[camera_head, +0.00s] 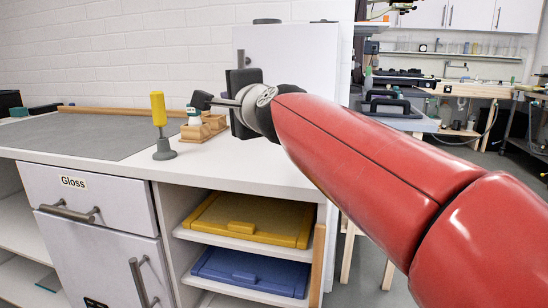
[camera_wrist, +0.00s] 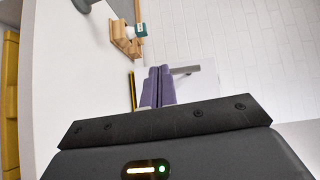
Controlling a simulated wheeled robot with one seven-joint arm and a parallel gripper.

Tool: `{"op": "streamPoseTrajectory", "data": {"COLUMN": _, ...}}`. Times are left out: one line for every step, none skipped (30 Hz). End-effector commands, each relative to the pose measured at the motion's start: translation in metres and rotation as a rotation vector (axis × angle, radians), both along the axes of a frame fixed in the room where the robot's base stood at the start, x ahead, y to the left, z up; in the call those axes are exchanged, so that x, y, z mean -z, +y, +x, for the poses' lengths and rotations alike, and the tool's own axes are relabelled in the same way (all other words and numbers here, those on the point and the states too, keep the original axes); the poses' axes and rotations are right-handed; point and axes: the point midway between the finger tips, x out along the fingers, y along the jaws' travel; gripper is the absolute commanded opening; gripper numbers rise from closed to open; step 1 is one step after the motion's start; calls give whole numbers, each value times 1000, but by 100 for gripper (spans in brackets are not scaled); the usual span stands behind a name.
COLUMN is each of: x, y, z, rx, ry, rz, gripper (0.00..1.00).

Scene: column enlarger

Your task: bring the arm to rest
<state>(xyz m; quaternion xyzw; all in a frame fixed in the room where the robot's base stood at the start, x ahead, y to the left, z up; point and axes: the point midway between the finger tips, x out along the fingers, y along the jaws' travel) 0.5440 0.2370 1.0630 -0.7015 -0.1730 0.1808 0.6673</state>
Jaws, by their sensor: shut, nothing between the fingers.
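My red arm reaches in from the right of the head view, over the right part of the white counter (camera_head: 240,172). In the wrist view the two purple-grey fingers of my gripper (camera_wrist: 159,72) lie together, shut and empty. A pale panel with a grey handle stands beyond them.
A yellow-handled tool (camera_head: 158,107) stands on a grey base at the counter front. Wooden blocks (camera_head: 214,122) and a small white bottle (camera_head: 194,117) sit behind it. Yellow (camera_head: 245,220) and blue (camera_head: 247,272) lidded boxes lie on shelves below. A grey mat (camera_head: 85,134) covers the left.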

Motion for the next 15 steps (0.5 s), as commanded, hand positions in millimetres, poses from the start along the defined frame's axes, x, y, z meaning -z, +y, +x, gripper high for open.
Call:
{"op": "streamPoseTrajectory", "data": {"x": 7, "y": -5, "z": -5, "rx": 1, "ry": 1, "rz": -41, "gripper": 0}}
{"op": "streamPoseTrajectory", "data": {"x": 11, "y": -8, "z": -7, "rx": 1, "ry": 1, "rz": -68, "gripper": 0}}
{"op": "streamPoseTrajectory", "data": {"x": 16, "y": -11, "z": -11, "rx": -1, "ry": 3, "rz": -104, "gripper": 0}}
{"op": "streamPoseTrajectory", "data": {"x": 22, "y": -14, "z": -13, "rx": -1, "ry": 5, "rz": -131, "gripper": 0}}
{"op": "streamPoseTrajectory", "data": {"x": 26, "y": -17, "z": -16, "rx": -2, "ry": 5, "rz": -160, "gripper": 0}}
{"op": "streamPoseTrajectory", "data": {"x": 33, "y": -22, "z": -20, "rx": -3, "ry": 8, "rz": -198, "gripper": 0}}
{"op": "streamPoseTrajectory", "data": {"x": 38, "y": -25, "z": -23, "rx": -4, "ry": 11, "rz": -229, "gripper": 0}}
{"op": "streamPoseTrajectory", "data": {"x": 44, "y": -29, "z": -26, "rx": -7, "ry": 14, "rz": -260, "gripper": 0}}
{"op": "streamPoseTrajectory", "data": {"x": 52, "y": -34, "z": -31, "rx": -9, "ry": 18, "rz": -305, "gripper": 0}}
{"op": "streamPoseTrajectory", "data": {"x": 59, "y": -38, "z": -35, "rx": -12, "ry": 24, "rz": -340, "gripper": 0}}
{"op": "streamPoseTrajectory", "data": {"x": 65, "y": -43, "z": -39, "rx": -14, "ry": 26, "rz": -377, "gripper": 0}}
{"op": "streamPoseTrajectory", "data": {"x": 75, "y": -49, "z": -45, "rx": -20, "ry": 35, "rz": -426, "gripper": 0}}
{"op": "streamPoseTrajectory", "data": {"x": 83, "y": -55, "z": -50, "rx": -23, "ry": 41, "rz": -465, "gripper": 0}}
{"op": "streamPoseTrajectory", "data": {"x": 91, "y": -60, "z": -55, "rx": -28, "ry": 49, "rz": -505, "gripper": 0}}
{"op": "streamPoseTrajectory", "data": {"x": 102, "y": -68, "z": -62, "rx": -34, "ry": 58, "rz": -558, "gripper": 0}}
